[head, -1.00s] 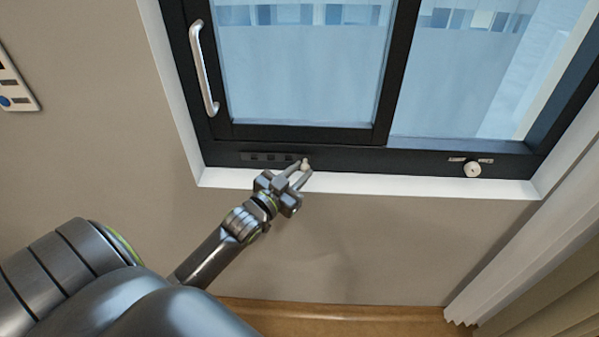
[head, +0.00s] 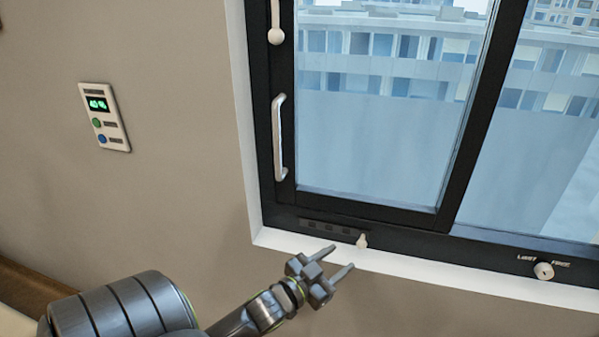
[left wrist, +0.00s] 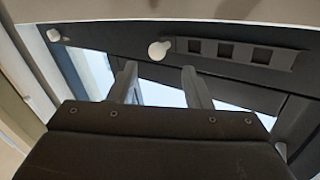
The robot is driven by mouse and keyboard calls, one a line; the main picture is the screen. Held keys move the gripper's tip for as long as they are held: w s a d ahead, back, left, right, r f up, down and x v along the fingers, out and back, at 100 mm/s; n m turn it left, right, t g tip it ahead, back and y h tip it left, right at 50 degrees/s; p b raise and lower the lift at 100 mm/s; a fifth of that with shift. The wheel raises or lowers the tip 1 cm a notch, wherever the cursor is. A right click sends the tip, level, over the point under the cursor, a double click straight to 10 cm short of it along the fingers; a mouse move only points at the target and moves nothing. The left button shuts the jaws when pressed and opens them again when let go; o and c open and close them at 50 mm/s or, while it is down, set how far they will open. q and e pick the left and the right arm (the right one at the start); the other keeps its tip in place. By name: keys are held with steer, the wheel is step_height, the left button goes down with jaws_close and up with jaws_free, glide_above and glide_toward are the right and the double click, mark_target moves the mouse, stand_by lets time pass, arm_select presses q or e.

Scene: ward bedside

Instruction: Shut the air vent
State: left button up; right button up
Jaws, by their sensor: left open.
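The air vent (head: 327,228) is a dark slotted strip in the lower window frame, with several small square slots. Its pale knob (head: 362,241) is at the strip's right end. In the left wrist view the vent (left wrist: 228,52) is at the upper right and its knob (left wrist: 160,50) beside it. My left gripper (head: 341,259) is open and empty, just below and left of the knob, apart from it. In the left wrist view its fingers (left wrist: 159,76) point toward the knob, which appears just beyond their tips. My right gripper is not in view.
A second round knob (head: 543,271) with small labels is on the frame at right. A silver handle (head: 279,137) and a white lever (head: 276,36) are on the window's left side. A wall panel (head: 105,117) with a green display hangs left. The white sill (head: 440,275) runs below the frame.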

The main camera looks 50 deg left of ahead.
arm_select(q)
steer(key=s+b, duration=0.7)
steer(key=s, duration=0.4)
steer(key=shift+s+a+b, duration=0.2)
steer(key=shift+a+b, duration=0.1)
stand_by(0.4)
